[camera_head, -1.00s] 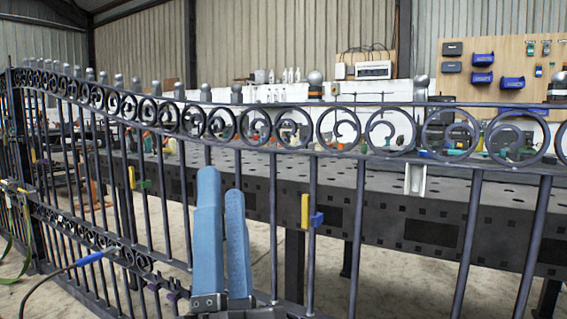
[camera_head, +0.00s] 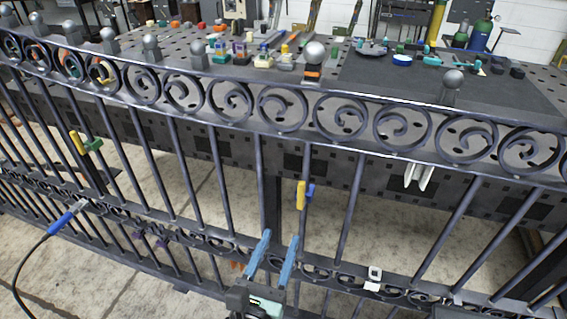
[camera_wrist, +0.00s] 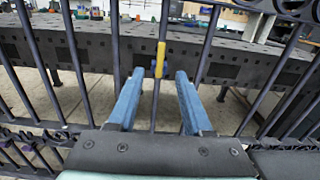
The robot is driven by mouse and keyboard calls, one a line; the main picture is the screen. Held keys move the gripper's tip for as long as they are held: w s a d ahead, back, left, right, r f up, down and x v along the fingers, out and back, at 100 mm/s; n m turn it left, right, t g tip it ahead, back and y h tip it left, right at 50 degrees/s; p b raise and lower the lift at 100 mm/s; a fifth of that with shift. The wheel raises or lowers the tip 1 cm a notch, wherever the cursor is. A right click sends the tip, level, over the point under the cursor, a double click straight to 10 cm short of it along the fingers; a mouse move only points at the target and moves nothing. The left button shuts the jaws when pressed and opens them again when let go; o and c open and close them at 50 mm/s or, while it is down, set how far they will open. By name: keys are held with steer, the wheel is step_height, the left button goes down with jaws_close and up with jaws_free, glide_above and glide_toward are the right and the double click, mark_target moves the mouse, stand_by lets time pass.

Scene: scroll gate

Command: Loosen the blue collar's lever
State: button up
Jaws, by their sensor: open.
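The blue collar (camera_head: 310,191) sits on an upright gate bar, right of the middle in the head view, with a yellow lever (camera_head: 300,196) standing upright on its left side. In the wrist view the yellow lever (camera_wrist: 160,60) is ahead, a little above the fingertips, and a bit of the blue collar (camera_wrist: 153,65) shows beside it. My gripper (camera_head: 275,243) has two blue fingers, apart and empty. It is below the collar in the head view and not touching it. In the wrist view my gripper (camera_wrist: 157,80) points at the bar.
A green collar (camera_head: 93,145) with a yellow lever is on a bar at left. White brackets (camera_head: 418,176) are at right, another low (camera_head: 374,279). A blue-handled cable tool (camera_head: 62,221) is at lower left. A perforated table (camera_head: 210,145) stands behind the gate.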

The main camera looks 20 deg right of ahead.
mark_target(300, 192)
steer(key=x, duration=0.8)
steer(key=b+x, duration=0.1)
steer(key=x, duration=0.4)
steer(key=shift+s+d+f, duration=0.1)
steer(key=shift+f, duration=0.2)
steer(key=shift+c, duration=0.2)
jaws_close()
stand_by(0.7)
